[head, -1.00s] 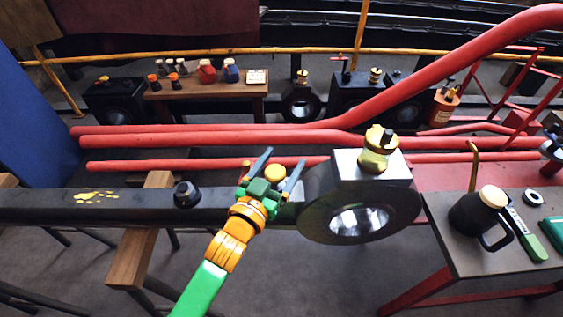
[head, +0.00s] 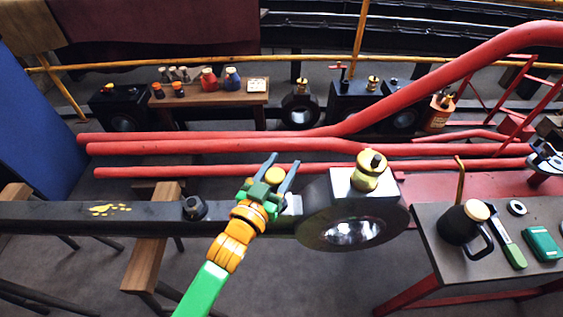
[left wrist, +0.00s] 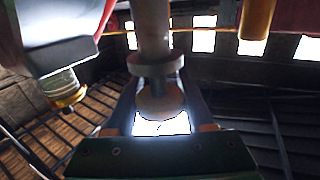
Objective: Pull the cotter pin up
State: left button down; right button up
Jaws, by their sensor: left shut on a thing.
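My left gripper (head: 281,163) is over the black rod (head: 70,213), just left of its big ring-shaped end (head: 312,212). Its fingers are shut on a piece with a round brass-coloured head (head: 274,175), which appears to be the cotter pin. In the left wrist view the fingers of my left gripper (left wrist: 162,98) flank a pale stem with a collar and a round disc (left wrist: 160,103). I cannot tell whether the pin still sits in the rod.
A brass oil cup (head: 371,170) stands on the ring-shaped end, close to the right of the gripper. Red pipes (head: 230,148) run behind. A side table (head: 450,265) at the right holds a black can (head: 462,222). A wooden trestle (head: 150,250) supports the rod.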

aim_at(270, 183)
pick_arm(q)
jog(key=shift+r, duration=0.4)
jog(key=shift+c, duration=1.8)
grip_release()
jog(key=shift+o, duration=0.5)
jog(key=shift+f, duration=0.1)
jog(key=v, duration=0.7)
jog(key=shift+f, duration=0.1)
